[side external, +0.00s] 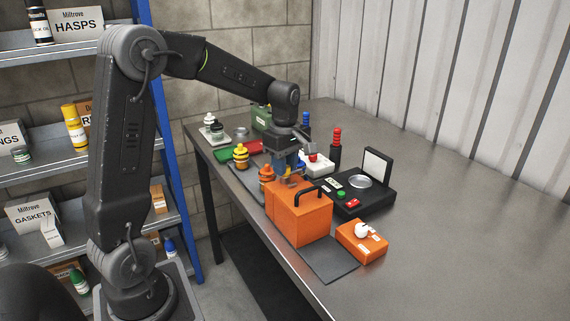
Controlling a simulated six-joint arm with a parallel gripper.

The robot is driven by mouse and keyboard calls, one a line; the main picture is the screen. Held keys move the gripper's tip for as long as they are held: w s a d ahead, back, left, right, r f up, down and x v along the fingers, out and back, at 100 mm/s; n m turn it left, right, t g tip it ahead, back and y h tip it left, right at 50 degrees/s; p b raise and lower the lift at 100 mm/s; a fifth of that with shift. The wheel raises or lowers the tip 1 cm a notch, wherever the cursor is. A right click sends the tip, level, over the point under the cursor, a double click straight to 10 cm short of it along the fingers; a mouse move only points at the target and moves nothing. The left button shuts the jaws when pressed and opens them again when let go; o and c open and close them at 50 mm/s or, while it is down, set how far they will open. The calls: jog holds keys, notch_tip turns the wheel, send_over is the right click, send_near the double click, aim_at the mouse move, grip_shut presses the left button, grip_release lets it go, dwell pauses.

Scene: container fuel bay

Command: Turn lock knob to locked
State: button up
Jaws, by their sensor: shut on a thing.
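My gripper (291,177) points down at the back left of the top of a large orange box (303,221) with a black carry handle (308,190). Its fingers are shut on a small part there, which looks like the lock knob. The fingers mostly hide that part, and I cannot read its position or any lock marks. A smaller orange box (352,243) with a white knob (362,230) on top stands to the front right, apart from my gripper.
A black case (377,201) with an open lid and a round metal pan is right of the large box. Yellow-black (240,157) and orange-black (266,174) stacked pieces stand left of my gripper. The table's right side is clear.

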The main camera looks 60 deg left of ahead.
jog(key=m, duration=0.4)
jog(key=shift+m, duration=0.3)
jog(key=m, duration=0.4)
jog(key=shift+m, duration=0.3)
jog(key=m, duration=0.4)
jog(key=shift+m, duration=2.1)
jog(key=o, duration=0.9)
notch_tip(320, 180, up, 14)
jog(key=shift+f, duration=0.1)
